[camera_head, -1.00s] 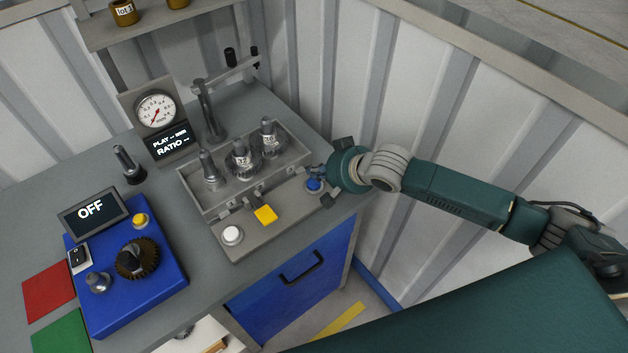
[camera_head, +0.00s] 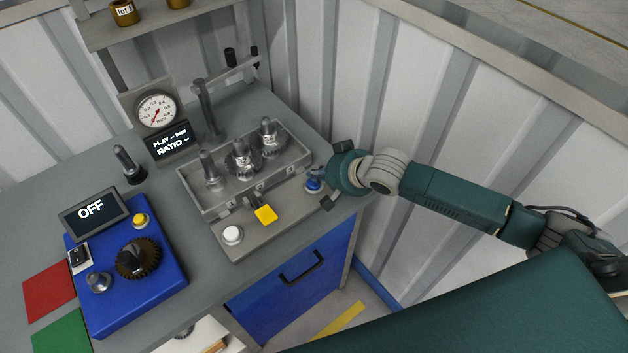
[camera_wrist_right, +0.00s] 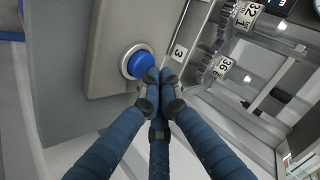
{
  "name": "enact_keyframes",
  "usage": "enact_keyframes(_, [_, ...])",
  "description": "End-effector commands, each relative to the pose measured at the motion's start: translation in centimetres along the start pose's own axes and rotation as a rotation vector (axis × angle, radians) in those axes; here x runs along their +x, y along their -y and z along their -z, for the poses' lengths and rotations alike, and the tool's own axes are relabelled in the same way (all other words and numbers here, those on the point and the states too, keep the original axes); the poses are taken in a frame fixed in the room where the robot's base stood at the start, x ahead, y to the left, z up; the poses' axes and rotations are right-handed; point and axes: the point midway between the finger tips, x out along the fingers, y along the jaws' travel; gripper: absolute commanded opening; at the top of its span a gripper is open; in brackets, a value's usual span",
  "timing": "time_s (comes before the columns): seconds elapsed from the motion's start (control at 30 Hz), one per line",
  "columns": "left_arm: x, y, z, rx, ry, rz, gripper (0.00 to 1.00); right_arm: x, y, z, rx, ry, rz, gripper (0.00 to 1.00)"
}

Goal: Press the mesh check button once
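The fixture base (camera_head: 272,231) on the bench carries a blue round button (camera_head: 314,184) at its right end, a white round button (camera_head: 232,234) at its front left and a yellow square piece (camera_head: 265,214) between them. No readable label tells which is the mesh check button. My right gripper (camera_head: 321,176) is at the blue button. In the right wrist view, its fingertips (camera_wrist_right: 161,78) are drawn together, with nothing between them, beside the blue button (camera_wrist_right: 138,62) and overlapping its edge. I cannot tell whether they touch it. My left gripper is not in view.
Gears on posts (camera_head: 242,160) stand in the tray just left of my right gripper. A dial gauge (camera_head: 156,110) and a display reading PLAY and RATIO (camera_head: 172,142) stand behind. A blue drive unit (camera_head: 125,290) with an OFF screen (camera_head: 92,210) is at left. A corrugated wall rises behind.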

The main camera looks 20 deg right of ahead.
Motion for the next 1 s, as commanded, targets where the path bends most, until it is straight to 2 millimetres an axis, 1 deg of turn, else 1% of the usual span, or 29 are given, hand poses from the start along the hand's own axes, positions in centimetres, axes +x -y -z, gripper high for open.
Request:
enact_keyframes(0.77, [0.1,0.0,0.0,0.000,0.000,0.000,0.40,0.6,-0.5,-0.5,0.000,0.002,-0.001,0.00])
enact_keyframes(0.87, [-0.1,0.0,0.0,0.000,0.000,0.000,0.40,0.5,-0.4,-0.4,0.000,0.002,-0.001,0.00])
enact_keyframes(1.0, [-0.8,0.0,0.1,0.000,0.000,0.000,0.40,0.0,-0.1,-0.1,0.001,0.002,-0.002,0.00])
